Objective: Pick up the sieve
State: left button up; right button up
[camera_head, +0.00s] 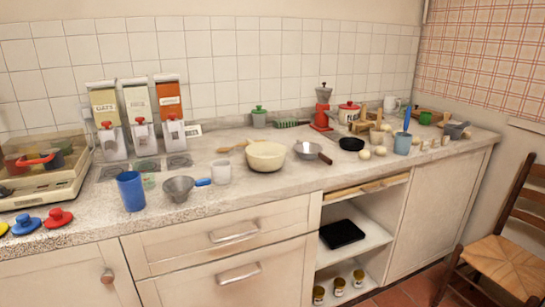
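A grey metal bowl-shaped utensil with a blue handle (178,189) sits near the counter's front edge, left of centre, its handle pointing right. It looks like a sieve, though its mesh is too small to make out. A second round metal utensil with a dark brown handle (308,150) lies farther right, beside the cream bowl; I cannot tell whether it is a sieve or a pan. Neither of my grippers is in view.
A blue cup (131,191) stands left of the blue-handled utensil and a white mug (220,172) to its right. A cream mixing bowl (266,156) is farther right. Dispensers (144,135) line the back wall. A wooden chair (505,250) stands at the right.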

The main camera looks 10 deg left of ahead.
aim_at(305, 151)
jog(key=z, duration=1.45)
jog(key=i, duration=1.35)
jog(key=u, duration=2.8)
